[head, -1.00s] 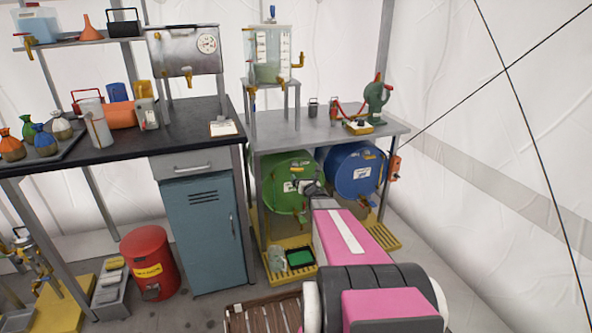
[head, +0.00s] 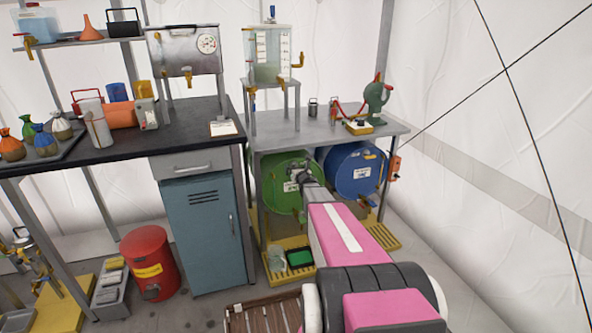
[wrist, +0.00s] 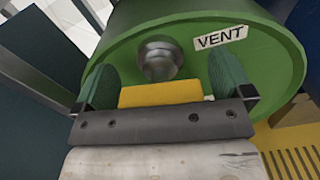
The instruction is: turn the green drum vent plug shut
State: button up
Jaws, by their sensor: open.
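The green drum (head: 275,190) lies on its side under the grey bench, its round end facing me. In the wrist view its green face (wrist: 270,65) fills the upper picture. The vent plug (wrist: 158,58) is a round metal knob on that face, left of a white VENT label (wrist: 220,37). My gripper (wrist: 162,64) is open and empty. Its two green-padded fingers stand left and right of the plug in the picture, with a gap on each side. How deep the fingers reach around the plug I cannot tell. In the head view my gripper (head: 299,171) covers part of the drum face.
A blue drum (head: 354,170) lies right of the green one. A yellow slatted platform (head: 384,236) is below. A yellow piece (wrist: 160,92) shows between my fingers below the plug. The grey bench top (head: 290,133) is close above; a blue cabinet (head: 200,235) stands left.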

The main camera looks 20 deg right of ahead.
jog(key=c, duration=0.9)
